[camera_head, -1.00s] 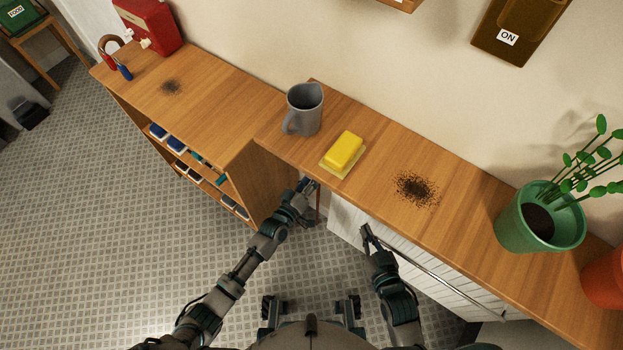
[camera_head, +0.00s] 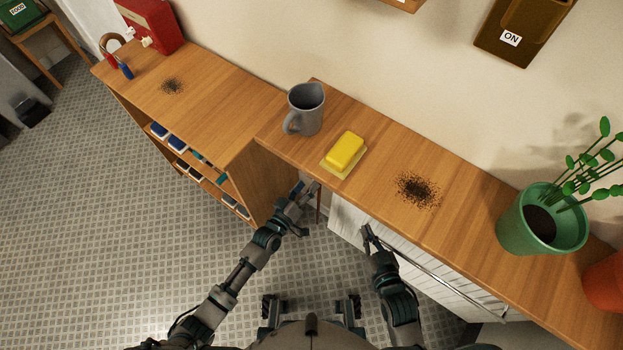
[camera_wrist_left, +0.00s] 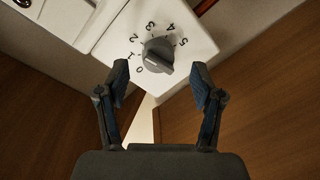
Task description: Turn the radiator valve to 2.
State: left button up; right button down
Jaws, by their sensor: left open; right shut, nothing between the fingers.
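In the left wrist view, the radiator valve is a grey knob (camera_wrist_left: 157,55) on a white plate (camera_wrist_left: 108,45) printed with numbers 0 to 5. The 2 stands at the knob's upper left. I cannot tell surely which number the knob points to. My left gripper (camera_wrist_left: 160,80) is open, its fingertips just below the knob on either side, apart from it. In the head view my left gripper (camera_head: 309,189) is beside the shelf end, below the counter edge; the valve is hidden there. My right gripper (camera_head: 367,234) is shut and empty in front of the white radiator (camera_head: 346,220).
The wooden counter (camera_head: 284,148) overhangs the radiator. A metal rail (camera_head: 440,281) runs along the radiator front. Tiled floor is open at left.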

pick_arm(q)
jog(key=v, duration=0.8)
jog(key=shift+s+a, duration=0.1)
jog(key=shift+a, duration=0.05)
